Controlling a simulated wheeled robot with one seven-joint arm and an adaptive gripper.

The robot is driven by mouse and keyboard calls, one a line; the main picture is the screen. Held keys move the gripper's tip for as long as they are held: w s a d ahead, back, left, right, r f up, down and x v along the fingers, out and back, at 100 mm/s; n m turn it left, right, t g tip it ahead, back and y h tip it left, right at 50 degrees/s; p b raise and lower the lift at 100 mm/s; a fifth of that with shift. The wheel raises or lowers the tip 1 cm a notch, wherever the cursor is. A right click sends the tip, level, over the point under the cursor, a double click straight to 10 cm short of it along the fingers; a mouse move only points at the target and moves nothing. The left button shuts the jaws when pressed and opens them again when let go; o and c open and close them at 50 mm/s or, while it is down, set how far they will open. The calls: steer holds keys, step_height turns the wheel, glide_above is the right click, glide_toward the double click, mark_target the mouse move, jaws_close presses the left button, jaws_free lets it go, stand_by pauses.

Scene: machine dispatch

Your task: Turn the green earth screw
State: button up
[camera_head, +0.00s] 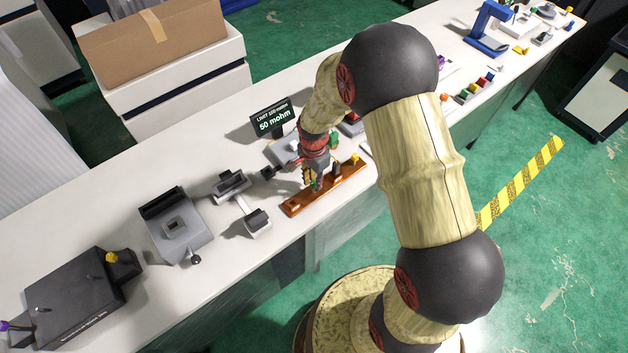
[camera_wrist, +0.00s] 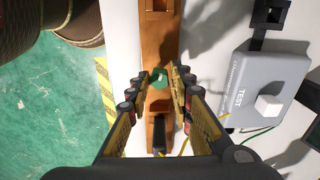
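The green earth screw (camera_wrist: 158,78) sits on an orange-brown bar (camera_wrist: 159,35), seen from above in the wrist view. My gripper (camera_wrist: 160,76) is over the bar, with one fingertip on each side of the screw. The fingers are apart, and a narrow gap seems to show between them and the screw. In the head view my gripper (camera_head: 313,182) points down at the bar (camera_head: 297,206), and a bit of green shows at its fingertips. The screw's lower part is hidden.
A grey tester with a TEST label (camera_wrist: 265,85) stands beside the bar. A display (camera_head: 272,119) behind reads "LIMIT 100 mohm" and "50 mohm". Grey fixtures (camera_head: 178,228) and a dark box (camera_head: 75,300) stand to the left on the white bench (camera_head: 110,215).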

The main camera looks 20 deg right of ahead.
steer(key=o, duration=0.4)
steer(key=shift+c, duration=0.2)
steer(key=shift+r, duration=0.1)
step_height(320, 180, up, 12)
stand_by(0.4)
stand_by(0.4)
